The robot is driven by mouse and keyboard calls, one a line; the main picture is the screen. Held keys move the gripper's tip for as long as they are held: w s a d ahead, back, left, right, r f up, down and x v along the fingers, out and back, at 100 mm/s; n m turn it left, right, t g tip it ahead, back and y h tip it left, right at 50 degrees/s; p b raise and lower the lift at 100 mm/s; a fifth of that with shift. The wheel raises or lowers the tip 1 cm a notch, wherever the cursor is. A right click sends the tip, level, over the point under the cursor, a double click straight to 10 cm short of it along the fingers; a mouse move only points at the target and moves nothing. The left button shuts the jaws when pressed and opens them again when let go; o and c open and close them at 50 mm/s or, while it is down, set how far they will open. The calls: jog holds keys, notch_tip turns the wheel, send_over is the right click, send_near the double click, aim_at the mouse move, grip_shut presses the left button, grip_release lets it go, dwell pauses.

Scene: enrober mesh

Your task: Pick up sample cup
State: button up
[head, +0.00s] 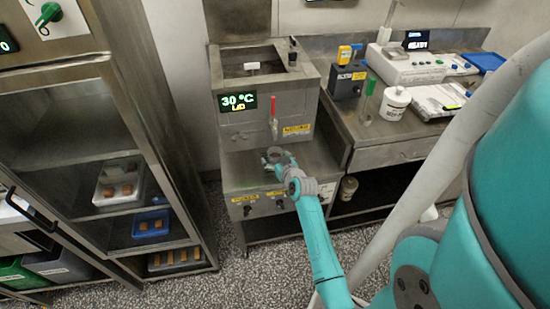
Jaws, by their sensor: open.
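My gripper (275,156) is over the steel ledge (238,172) at the front of the steel machine with the "30 °C" display (238,101). Its fingers are small and grey in the head view, and they are open. I see no cup clearly between them; the gripper may hide a small thing there. I cannot tell for sure which thing is the sample cup. A white lidded tub (396,104) stands on the right bench. A clear narrow vessel with a green top (368,103) stands left of it. A small pale container (348,188) is on the shelf below.
A red-handled tap (273,122) is on the machine's front, just above my gripper. Left is a steel rack (110,150) with a white tray (117,184) and a blue tray (150,225). The right bench (378,152) carries a scale (408,66) and other instruments. Open speckled floor lies in front.

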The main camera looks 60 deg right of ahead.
jog(key=shift+w+d+f, duration=0.2)
jog(key=shift+w+d, duration=0.05)
jog(key=shift+w, duration=0.1)
jog(key=c, duration=1.3)
jog(key=shift+r, duration=0.15)
